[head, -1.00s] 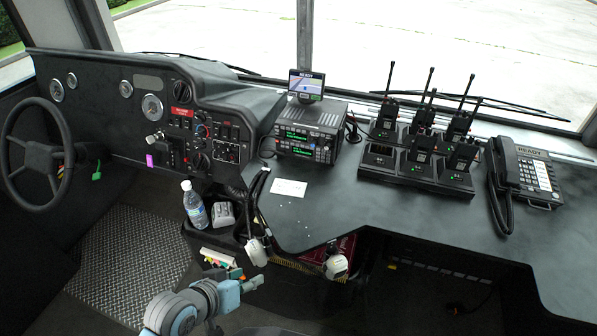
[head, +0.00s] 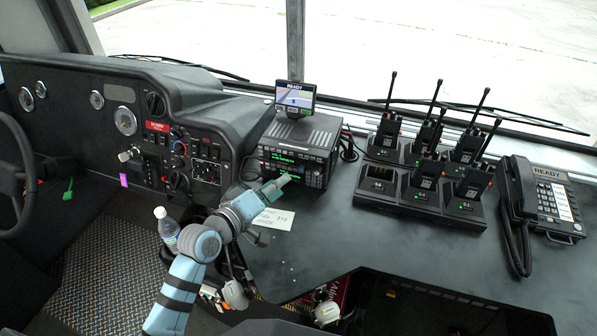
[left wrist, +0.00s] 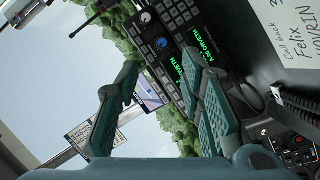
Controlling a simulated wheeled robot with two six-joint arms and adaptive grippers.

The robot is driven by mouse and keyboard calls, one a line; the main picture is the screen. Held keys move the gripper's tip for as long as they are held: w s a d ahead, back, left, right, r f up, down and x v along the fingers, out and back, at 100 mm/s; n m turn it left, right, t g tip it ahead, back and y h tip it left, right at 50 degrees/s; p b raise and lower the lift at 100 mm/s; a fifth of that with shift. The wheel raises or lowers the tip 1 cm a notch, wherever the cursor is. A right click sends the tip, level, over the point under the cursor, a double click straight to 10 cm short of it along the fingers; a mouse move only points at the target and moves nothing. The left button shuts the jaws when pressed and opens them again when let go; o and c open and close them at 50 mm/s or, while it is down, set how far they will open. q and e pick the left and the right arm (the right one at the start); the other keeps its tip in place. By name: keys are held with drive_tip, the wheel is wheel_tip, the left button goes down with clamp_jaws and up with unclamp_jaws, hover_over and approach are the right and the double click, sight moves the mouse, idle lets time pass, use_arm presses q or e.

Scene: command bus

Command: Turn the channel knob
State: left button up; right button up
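The radio unit (head: 300,140) with green displays sits on the desk in the middle of the head view. Its front panel (left wrist: 180,35) fills the upper middle of the left wrist view. I cannot tell which is the channel knob. My left gripper (head: 278,187) is just in front of the radio's face, low and toward its middle. In the left wrist view its fingers (left wrist: 160,72) are apart with nothing between them. Contact with the radio is not visible. My right gripper is out of view.
A small screen (head: 295,96) stands on the radio. A paper note (head: 275,220) lies in front of it. A rack of handheld radios (head: 415,205) and a desk phone (head: 550,205) stand to the right.

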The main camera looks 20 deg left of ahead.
sight(301, 169)
use_arm(q)
drive_tip(key=b+x, duration=0.2)
drive_tip(key=x, duration=0.7)
drive_tip(key=shift+w+a+f, duration=0.1)
drive_tip(key=shift+w+f, duration=0.05)
drive_tip(key=shift+f, duration=0.1)
drive_tip(key=shift+r, duration=0.15)
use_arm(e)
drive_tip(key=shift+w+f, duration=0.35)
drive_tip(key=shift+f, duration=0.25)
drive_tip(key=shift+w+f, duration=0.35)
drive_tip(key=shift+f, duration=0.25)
use_arm(q)
clamp_jaws()
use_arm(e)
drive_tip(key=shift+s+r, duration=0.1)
